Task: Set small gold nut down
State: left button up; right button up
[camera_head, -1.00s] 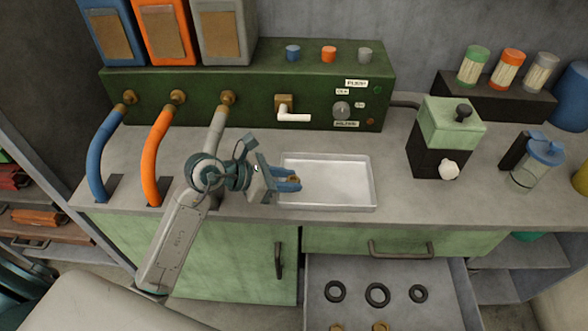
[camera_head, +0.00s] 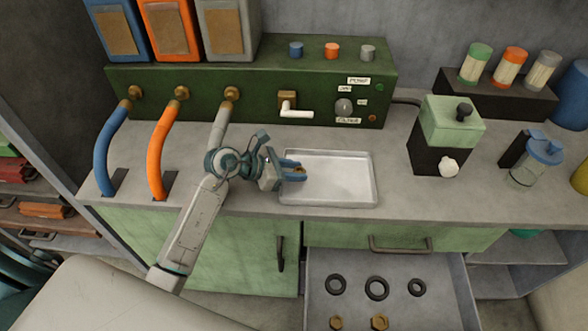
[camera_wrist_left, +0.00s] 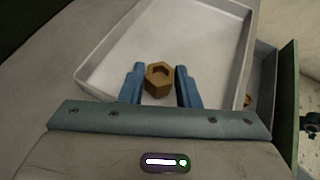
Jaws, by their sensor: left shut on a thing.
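My left gripper (camera_head: 297,171) has its blue fingers shut on the small gold nut (camera_wrist_left: 159,79), a hexagonal nut with a hole. In the left wrist view the nut sits between the two fingertips (camera_wrist_left: 160,70). In the head view the nut is mostly hidden by the fingers. The gripper holds it over the left part of the shallow white tray (camera_head: 340,185) on the counter; I cannot tell the height of the nut above the tray floor. The tray also shows in the left wrist view (camera_wrist_left: 205,45). My right gripper is not in view.
An open drawer (camera_head: 455,290) below the tray holds several black rings and two gold nuts (camera_head: 379,322). A green panel (camera_head: 240,95) with a white-handled tap (camera_head: 295,113) stands behind. A green and black dispenser (camera_head: 447,135) is to the right. The tray's right part is empty.

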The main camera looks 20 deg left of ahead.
aim_at(295, 171)
pick_arm(q)
jog(key=shift+f, duration=0.1)
jog(key=o, duration=1)
jog(key=shift+c, duration=0.2)
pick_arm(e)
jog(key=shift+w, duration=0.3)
pick_arm(q)
jog(key=shift+r, duration=0.2)
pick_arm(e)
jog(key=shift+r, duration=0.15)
pick_arm(q)
jog(key=v, duration=0.3)
jog(key=shift+f+b, duration=0.2)
jog(key=shift+b, duration=0.1)
jog(key=v, duration=0.2)
jog(key=shift+s+a+r, duration=0.1)
jog(key=shift+s+a, duration=0.1)
jog(key=shift+b+v, duration=0.4)
jog(key=shift+v, duration=0.65)
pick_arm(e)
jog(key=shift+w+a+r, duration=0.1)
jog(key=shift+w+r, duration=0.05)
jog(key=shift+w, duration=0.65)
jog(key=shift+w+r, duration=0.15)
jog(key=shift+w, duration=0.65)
pick_arm(q)
jog(key=shift+r, duration=0.15)
